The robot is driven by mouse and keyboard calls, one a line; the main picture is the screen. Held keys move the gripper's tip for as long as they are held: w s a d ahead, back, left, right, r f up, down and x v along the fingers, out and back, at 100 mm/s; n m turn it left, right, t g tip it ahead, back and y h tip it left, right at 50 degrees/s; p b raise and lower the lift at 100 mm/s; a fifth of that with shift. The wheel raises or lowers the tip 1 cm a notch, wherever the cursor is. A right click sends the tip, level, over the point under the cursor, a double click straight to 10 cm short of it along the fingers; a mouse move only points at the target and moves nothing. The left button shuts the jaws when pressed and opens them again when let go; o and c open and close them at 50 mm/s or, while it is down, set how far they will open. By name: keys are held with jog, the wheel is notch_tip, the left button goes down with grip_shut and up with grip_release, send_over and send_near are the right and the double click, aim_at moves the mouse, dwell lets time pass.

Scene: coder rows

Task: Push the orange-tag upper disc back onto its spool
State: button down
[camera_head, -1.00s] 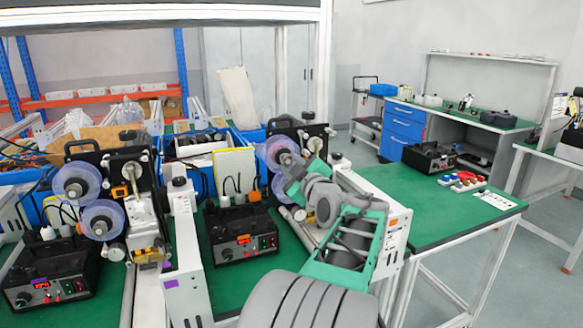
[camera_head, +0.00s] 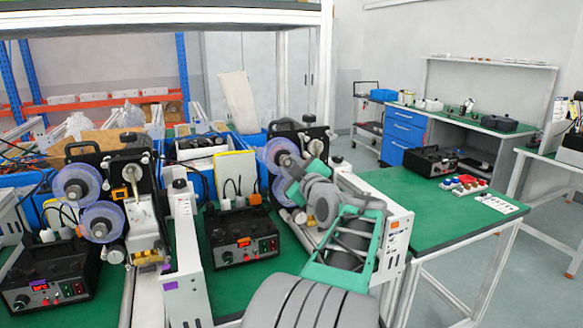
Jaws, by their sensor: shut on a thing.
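The orange-tag coder is the right machine, with an orange tag (camera_head: 394,224) on its white side panel. Its upper disc (camera_head: 272,151), translucent blue-violet with a grey hub, faces me at the machine's upper left. My gripper (camera_head: 290,166) is at this disc's hub and is shut on the disc. The gripper and wrist cover the disc's lower right. The spool behind the disc is hidden, so I cannot tell the gap between them. The lower disc (camera_head: 279,189) is partly hidden behind my gripper.
A second coder with a purple tag (camera_head: 170,286) and two discs (camera_head: 77,184) stands at left. A black control box (camera_head: 242,235) sits on the green bench between them, close to my arm. The green table (camera_head: 420,205) at right has clear room.

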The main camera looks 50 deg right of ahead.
jog(key=c, duration=1)
grip_release()
